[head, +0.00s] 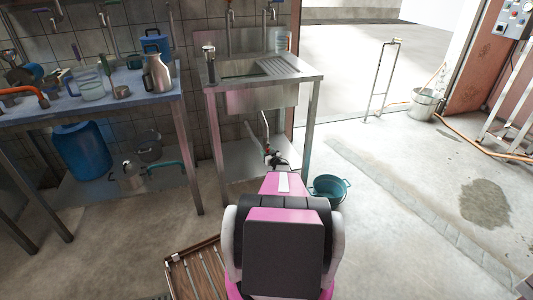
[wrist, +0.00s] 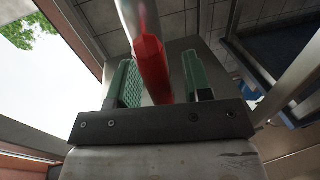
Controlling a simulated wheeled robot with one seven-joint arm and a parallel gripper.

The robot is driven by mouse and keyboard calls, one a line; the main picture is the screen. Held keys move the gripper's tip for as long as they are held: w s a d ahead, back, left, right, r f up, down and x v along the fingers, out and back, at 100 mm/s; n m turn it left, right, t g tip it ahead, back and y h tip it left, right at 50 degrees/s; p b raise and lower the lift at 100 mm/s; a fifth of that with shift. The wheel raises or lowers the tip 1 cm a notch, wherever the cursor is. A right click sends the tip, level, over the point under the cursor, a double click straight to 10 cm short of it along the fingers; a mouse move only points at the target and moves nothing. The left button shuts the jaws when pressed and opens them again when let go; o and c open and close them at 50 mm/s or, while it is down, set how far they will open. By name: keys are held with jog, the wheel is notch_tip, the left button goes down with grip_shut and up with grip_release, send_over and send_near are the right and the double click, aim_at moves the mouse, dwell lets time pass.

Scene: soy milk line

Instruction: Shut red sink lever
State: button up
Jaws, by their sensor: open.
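The red sink lever (wrist: 151,66) shows large in the wrist view, a red angular sleeve with a pale metal part above it. In the picture it lies between the two green-padded fingers of my gripper (wrist: 162,82), nearer the left one. My gripper is open. I cannot tell whether either finger touches the lever. In the head view my gripper (head: 276,160) is small and dark, below the metal sink (head: 262,96) and close to its drain pipe. A small red spot shows just above it; the lever's exact pose there is too small to tell.
A teal bucket (head: 329,189) stands on the floor right of the sink. A workbench (head: 100,105) with jugs is at left, a blue drum (head: 82,150) beneath it. A wooden slatted crate (head: 195,272) lies near my base. The floor at right is mostly open.

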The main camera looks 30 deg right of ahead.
jog(key=shift+w, duration=0.4)
grip_shut()
